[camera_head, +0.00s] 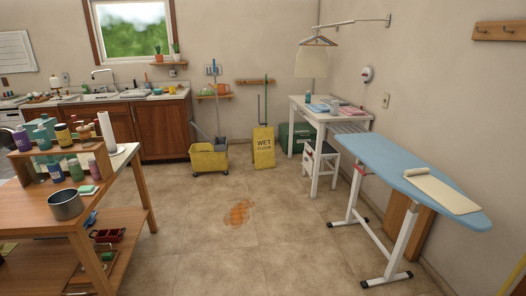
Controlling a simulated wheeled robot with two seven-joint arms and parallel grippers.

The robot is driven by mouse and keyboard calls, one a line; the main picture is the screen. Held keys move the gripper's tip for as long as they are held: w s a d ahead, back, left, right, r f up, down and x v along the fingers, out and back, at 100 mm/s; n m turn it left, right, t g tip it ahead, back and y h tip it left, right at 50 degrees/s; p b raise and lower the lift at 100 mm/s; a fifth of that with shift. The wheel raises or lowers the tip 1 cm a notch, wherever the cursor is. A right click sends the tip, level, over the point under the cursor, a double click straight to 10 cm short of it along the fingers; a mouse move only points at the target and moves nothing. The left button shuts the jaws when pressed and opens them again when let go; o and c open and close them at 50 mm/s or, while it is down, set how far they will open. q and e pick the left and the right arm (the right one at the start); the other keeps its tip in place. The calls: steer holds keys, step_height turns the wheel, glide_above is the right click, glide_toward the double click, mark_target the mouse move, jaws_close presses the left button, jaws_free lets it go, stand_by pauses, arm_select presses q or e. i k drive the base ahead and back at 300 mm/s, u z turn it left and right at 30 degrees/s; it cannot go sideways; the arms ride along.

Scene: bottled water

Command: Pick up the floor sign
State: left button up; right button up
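A yellow wet-floor sign (263,147) stands upright on the tiled floor near the back wall, in the middle of the head view. Dark lettering shows on its upper part. It is beside a yellow mop bucket (209,158) on its left and a white table on its right. Neither of my grippers shows in this view.
An orange spill (239,213) lies on the open floor in front of the sign. A wooden table (45,218) stands on the left. A blue ironing board (400,165), a white stool (321,165) and a white table (340,117) stand on the right.

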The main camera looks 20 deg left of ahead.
mark_target(263, 146)
steer(key=u, duration=0.1)
steer(key=i, duration=0.55)
steer(key=u, duration=0.6)
steer(key=i, duration=2.25)
steer(key=u, duration=0.15)
steer(key=i, duration=2.3)
steer(key=z, duration=0.8)
steer(key=i, duration=1.7)
steer(key=z, duration=0.5)
